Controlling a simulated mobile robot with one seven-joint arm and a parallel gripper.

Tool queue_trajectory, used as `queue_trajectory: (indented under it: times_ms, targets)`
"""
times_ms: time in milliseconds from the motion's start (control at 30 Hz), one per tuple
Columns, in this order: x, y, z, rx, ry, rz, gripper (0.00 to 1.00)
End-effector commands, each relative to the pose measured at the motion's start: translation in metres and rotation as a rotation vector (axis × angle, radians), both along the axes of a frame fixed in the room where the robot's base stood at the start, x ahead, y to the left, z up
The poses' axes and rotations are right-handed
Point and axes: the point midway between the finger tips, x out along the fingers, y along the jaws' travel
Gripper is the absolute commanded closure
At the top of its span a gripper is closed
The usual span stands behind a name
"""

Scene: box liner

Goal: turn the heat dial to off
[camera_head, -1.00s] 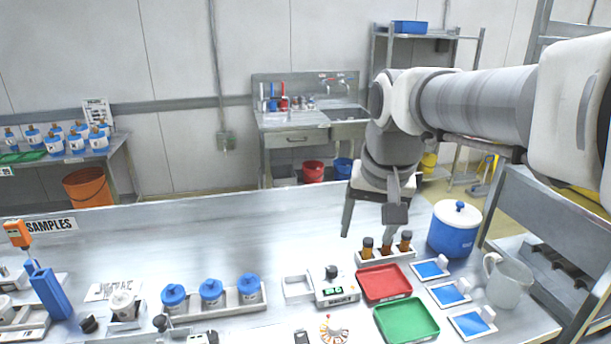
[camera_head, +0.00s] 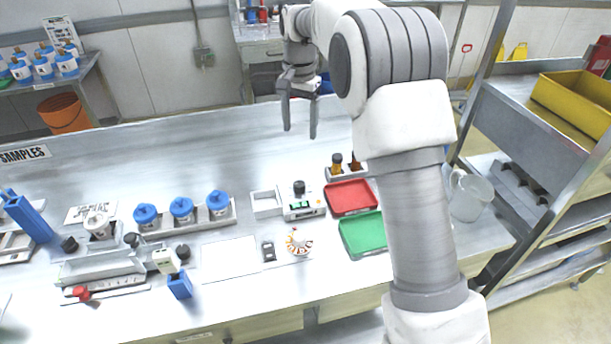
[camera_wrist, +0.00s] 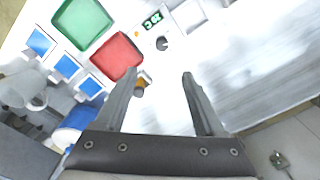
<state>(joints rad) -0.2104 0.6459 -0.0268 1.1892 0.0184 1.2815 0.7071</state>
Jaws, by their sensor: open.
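A small white device (camera_head: 304,211) with a green-lit display stands mid-bench, beside an open white box. A dark round knob (camera_head: 299,187), which looks like the heat dial, stands up from it. The device also shows at the top of the wrist view (camera_wrist: 152,20), with the knob (camera_wrist: 163,43) beside its display. The knob's setting is too small to read. My gripper (camera_head: 300,128) is open and empty, fingers pointing down, above the bench behind the device. In the wrist view the knob lies beyond the fingertips (camera_wrist: 160,78), apart from them.
A red tray (camera_head: 351,197) and a green tray (camera_head: 363,233) lie right of the device. Brown vials (camera_head: 337,164) stand behind the red tray. Blue-capped jars (camera_head: 182,210) stand in a rack to the left. The bench behind the device is clear.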

Motion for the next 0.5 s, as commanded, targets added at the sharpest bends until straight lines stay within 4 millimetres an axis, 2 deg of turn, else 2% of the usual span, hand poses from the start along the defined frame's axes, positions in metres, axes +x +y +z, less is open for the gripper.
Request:
queue_trajectory:
  times_ms: [133,367,500]
  targets:
    - [0.01,0.008,-0.015,-0.005,0.021,-0.021,0.29]
    - [0.012,0.01,-0.032,-0.006,0.026,-0.028,0.29]
    - [0.011,0.009,-0.056,-0.007,0.029,-0.028,0.29]
